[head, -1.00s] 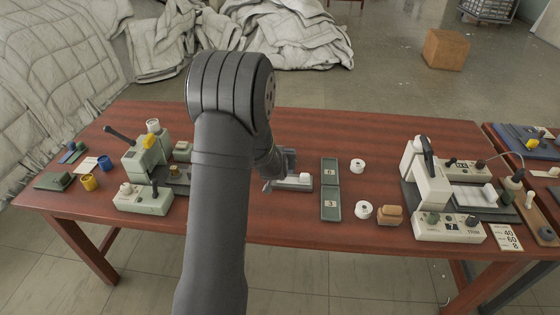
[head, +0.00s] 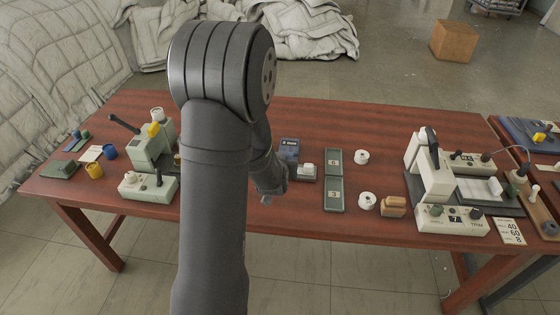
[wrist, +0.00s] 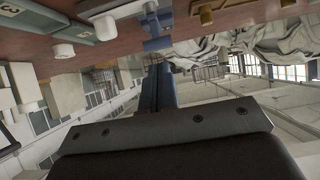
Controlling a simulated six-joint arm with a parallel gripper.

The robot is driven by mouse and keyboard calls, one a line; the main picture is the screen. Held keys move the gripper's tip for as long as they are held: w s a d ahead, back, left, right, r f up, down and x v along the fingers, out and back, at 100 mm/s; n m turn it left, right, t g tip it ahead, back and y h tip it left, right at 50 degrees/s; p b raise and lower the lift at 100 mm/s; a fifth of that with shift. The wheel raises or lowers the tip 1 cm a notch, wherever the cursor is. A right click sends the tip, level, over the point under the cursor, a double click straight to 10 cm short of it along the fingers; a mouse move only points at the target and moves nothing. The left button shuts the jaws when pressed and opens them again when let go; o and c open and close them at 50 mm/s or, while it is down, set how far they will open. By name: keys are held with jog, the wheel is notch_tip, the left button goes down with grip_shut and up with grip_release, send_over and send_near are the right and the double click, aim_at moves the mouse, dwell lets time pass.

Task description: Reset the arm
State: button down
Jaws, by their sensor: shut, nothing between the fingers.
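My arm rises through the middle of the head view and hides part of the table behind it. My gripper (head: 268,196) hangs near the front of the red-brown table (head: 300,225), just left of a small grey device with a white block (head: 305,171). The gripper is small and partly hidden in that view. In the wrist view my gripper's blue-grey fingers (wrist: 158,75) are together with nothing between them. They point away from the camera, with the table edge along the top of the picture.
A green two-part tray (head: 334,182) marked with numbers and two white rolls (head: 364,200) lie right of the gripper. A cream machine (head: 436,180) stands further right. A green machine (head: 148,150) stands left of my arm. White duvets (head: 300,35) heap on the floor behind.

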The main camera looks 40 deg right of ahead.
dwell(0.3)
jog(key=w+d, duration=0.7)
jog(key=shift+w+d+f, duration=0.2)
jog(key=shift+w+d, duration=0.25)
jog(key=shift+w+d+r+g+y, duration=0.3)
jog(key=shift+w+d+r, duration=0.1)
jog(key=shift+d, duration=0.1)
